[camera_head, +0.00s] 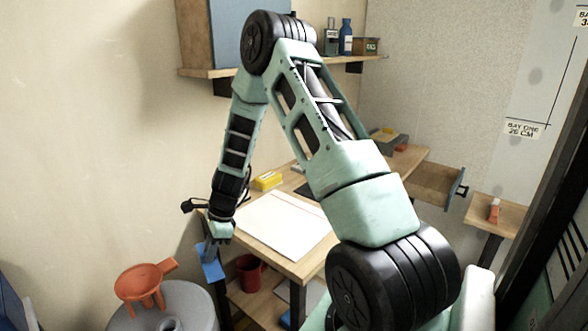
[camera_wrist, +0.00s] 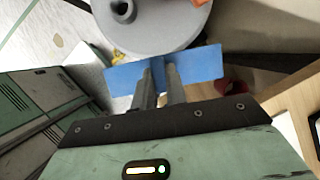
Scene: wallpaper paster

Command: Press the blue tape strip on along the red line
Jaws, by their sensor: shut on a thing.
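My gripper (camera_head: 212,249) hangs at the left front corner of the wooden table, pointing down. It is shut on the blue tape strip (camera_head: 212,270). In the wrist view my gripper (camera_wrist: 159,80) has both fingers on the middle of the strip (camera_wrist: 203,63), which spreads out flat to both sides of them. The strip is held in the air, beside the table edge and apart from the wall. I cannot make out a red line in either view.
The table (camera_head: 303,268) holds a white sheet (camera_head: 278,222) and a yellow box (camera_head: 267,181). A red mug (camera_head: 250,273) sits below the tabletop. A drawer (camera_head: 437,185) juts out at right.

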